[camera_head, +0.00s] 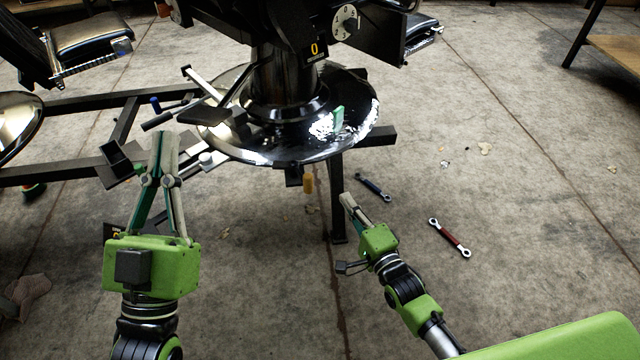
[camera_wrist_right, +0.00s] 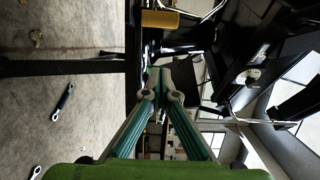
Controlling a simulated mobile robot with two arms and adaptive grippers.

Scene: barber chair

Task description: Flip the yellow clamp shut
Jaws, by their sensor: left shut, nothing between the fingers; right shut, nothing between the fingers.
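The yellow clamp (camera_head: 308,183) shows as a small yellow handle hanging down below the front edge of the chair's round base. In the right wrist view the yellow handle (camera_wrist_right: 160,19) lies near the top, just beyond and above the fingertips. My right gripper (camera_head: 346,199) is shut and empty, a little right of and below the handle and apart from it. Its fingers meet in the right wrist view (camera_wrist_right: 158,72). My left gripper (camera_head: 163,135) is shut and empty, far left of the clamp, near the frame's levers. The clamp's upper part is hard to make out.
The barber chair's shiny round base (camera_head: 350,135) sits on a black frame with a leg (camera_head: 337,205) close to the right gripper. A blue wrench (camera_head: 373,187) and a red wrench (camera_head: 449,238) lie on the floor at right.

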